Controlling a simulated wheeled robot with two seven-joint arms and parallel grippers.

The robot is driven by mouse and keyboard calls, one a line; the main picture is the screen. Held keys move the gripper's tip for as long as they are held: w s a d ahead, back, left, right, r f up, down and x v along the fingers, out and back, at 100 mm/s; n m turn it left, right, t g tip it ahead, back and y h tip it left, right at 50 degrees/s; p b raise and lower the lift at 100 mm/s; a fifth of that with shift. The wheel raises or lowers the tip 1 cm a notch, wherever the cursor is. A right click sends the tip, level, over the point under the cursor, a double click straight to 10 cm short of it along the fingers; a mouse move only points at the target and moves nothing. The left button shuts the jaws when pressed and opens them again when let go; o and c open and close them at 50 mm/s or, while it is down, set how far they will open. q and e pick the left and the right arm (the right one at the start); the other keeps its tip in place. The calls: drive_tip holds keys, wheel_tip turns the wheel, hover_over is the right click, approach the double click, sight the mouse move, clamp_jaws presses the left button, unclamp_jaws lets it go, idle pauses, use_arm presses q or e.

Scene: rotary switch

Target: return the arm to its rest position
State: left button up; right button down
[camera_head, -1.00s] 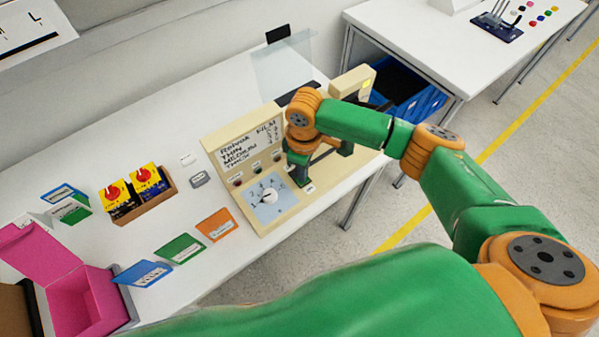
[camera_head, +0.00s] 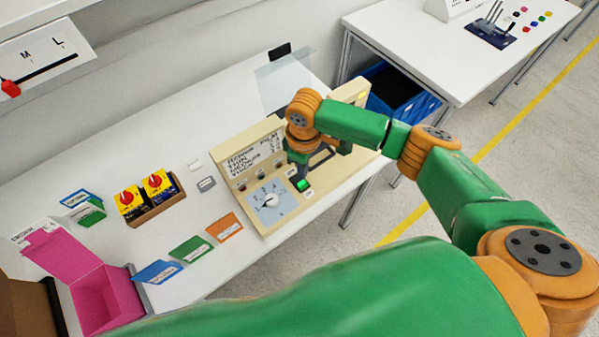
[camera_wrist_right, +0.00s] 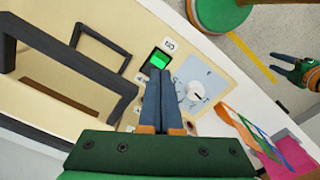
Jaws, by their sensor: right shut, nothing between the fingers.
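My right gripper (camera_wrist_right: 160,82) is shut and empty, with its two dark fingers together in the wrist view. Its tips show above the beige control panel, beside a lit green button (camera_wrist_right: 157,60); whether they touch is unclear. In the head view the green button (camera_head: 303,185) shows just below my orange wrist, and the fingers are mostly hidden. A white dial (camera_head: 269,200) on a grey-blue plate sits left of the button; it also shows in the wrist view (camera_wrist_right: 194,93). What looks like my left gripper (camera_wrist_right: 288,66) shows at the right of the wrist view, its jaws unclear.
The panel (camera_head: 243,148) has dark handle-like frames (camera_wrist_right: 92,50) close to my right gripper. A clear sheet (camera_head: 283,82) stands behind. Coloured cards, a tray of red-knobbed switches (camera_head: 152,212) and a pink box (camera_head: 105,300) lie left. A second table (camera_head: 430,50) stands right.

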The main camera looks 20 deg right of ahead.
wheel_tip(320, 180, up, 2)
drive_tip(key=shift+p, duration=0.85)
